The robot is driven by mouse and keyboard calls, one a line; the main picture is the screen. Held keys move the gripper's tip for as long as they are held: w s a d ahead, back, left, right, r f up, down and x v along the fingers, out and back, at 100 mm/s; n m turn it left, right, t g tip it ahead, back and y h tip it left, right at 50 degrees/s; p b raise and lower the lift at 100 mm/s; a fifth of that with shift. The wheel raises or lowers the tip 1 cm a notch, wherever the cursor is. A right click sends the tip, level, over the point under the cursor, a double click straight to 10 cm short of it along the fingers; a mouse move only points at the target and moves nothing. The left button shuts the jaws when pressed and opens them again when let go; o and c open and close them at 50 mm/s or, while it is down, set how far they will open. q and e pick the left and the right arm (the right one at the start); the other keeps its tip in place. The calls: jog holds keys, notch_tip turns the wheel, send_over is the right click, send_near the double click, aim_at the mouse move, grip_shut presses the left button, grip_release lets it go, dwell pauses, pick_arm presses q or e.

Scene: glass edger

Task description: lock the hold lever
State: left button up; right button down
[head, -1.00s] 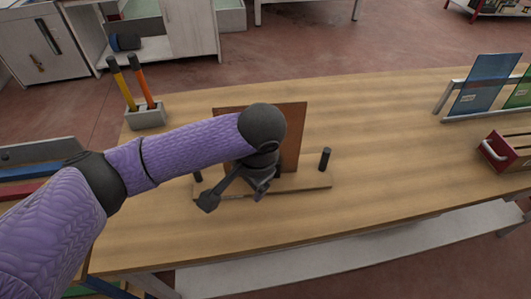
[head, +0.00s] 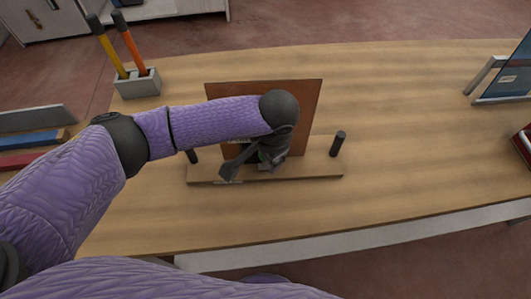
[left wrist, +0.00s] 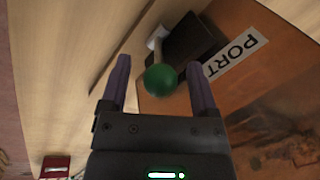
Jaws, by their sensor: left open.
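The hold lever shows in the left wrist view as a green ball knob (left wrist: 160,80) on a pale stem, in front of a dark block. It lies between the two open fingers of my left gripper (head: 247,166); whether either finger touches it I cannot tell. A brown panel (head: 308,108) stands upright on a wooden base (head: 320,171). A white label reading PORT (left wrist: 236,52) is on the panel, beside the dark block. In the head view my gripper is in front of the panel and hides the lever. My right gripper is out of view.
Dark posts stand near both ends of the base, the right one (head: 338,144) in clear view. A grey holder (head: 137,84) with yellow and orange handled tools stands at the back left. A blue sheet in a rack (head: 518,75) is at the right. The table (head: 420,130) between is bare.

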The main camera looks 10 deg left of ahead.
pick_arm(q)
grip_shut()
dwell(0.3)
dwell(1.1)
